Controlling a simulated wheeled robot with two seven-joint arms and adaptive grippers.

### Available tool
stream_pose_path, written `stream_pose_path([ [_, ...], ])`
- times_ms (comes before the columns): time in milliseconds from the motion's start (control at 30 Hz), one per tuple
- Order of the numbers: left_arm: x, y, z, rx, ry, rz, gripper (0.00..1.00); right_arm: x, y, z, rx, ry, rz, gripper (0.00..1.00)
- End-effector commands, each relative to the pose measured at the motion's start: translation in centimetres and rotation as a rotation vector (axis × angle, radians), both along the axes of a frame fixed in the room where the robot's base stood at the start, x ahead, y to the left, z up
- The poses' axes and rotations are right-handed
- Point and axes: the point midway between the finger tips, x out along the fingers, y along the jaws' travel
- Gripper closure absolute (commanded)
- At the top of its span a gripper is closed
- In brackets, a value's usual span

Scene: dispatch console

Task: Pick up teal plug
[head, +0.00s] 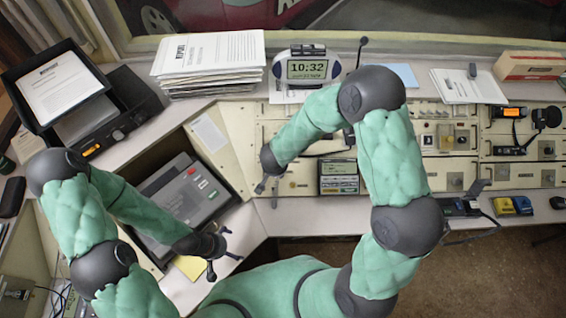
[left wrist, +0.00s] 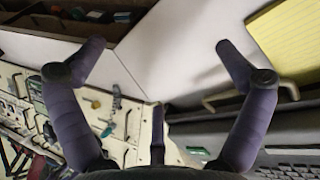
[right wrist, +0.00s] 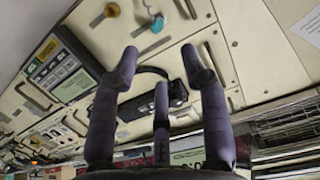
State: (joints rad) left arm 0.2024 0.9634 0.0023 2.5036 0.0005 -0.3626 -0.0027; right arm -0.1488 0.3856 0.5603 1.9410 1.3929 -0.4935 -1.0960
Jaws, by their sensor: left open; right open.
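The teal plug (right wrist: 157,22) shows at the top of the right wrist view, against the cream panel, with a thin pale cable beside it. A small teal shape (left wrist: 116,98) in the left wrist view looks like the same plug. In the head view I cannot make the plug out near my right gripper. My right gripper (right wrist: 160,56) is open and empty; the plug lies just beyond its fingertips, apart from them. My left gripper (left wrist: 160,48) is open and empty. In the head view it is low left (head: 217,254), by the slanted keypad console.
A brass knob (right wrist: 111,10) sits left of the plug. A black handle-like device (right wrist: 178,93) is on the panel behind my right fingers. A yellow pad (left wrist: 290,40) lies near my left gripper. A clock (head: 306,68) and paper stack (head: 208,60) stand on the upper shelf.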

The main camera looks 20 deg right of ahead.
Motion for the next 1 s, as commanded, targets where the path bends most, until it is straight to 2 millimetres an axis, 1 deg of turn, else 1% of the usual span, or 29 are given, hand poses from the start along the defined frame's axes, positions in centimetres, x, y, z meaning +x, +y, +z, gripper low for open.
stream_pose_path([
  [33,-0.1,0.0,-0.6,0.0,0.002,0.0,0.0,0.1,-0.1,-1.1,0.0,0.003,0.001,0.55],
  [200,-0.1,0.0,-1.7,0.0,0.002,0.0,0.0,1.1,-0.4,-3.6,0.0,0.003,0.0,0.55],
  [300,-0.1,0.0,-2.0,0.0,0.001,0.001,0.0,1.5,-0.5,-4.4,-0.001,0.002,0.001,0.55],
  [467,0.0,0.0,-2.2,0.0,0.001,0.0,0.0,1.9,-0.7,-5.1,0.0,0.002,0.0,0.55],
  [567,0.0,0.0,-2.7,0.0,0.0,0.0,0.0,2.2,-1.0,-6.2,0.0,0.002,-0.002,0.55],
  [700,0.0,0.0,-3.7,0.0,0.0,0.0,0.0,3.0,-1.5,-8.1,0.0,0.002,0.0,0.55],
  [800,0.0,0.0,-4.0,0.0,0.0,0.0,0.0,3.4,-1.5,-9.0,0.001,0.002,0.0,0.55],
  [1000,0.0,0.0,-4.1,0.0,0.0,0.0,0.0,3.7,-1.6,-9.5,0.0,0.002,0.001,0.55],
])
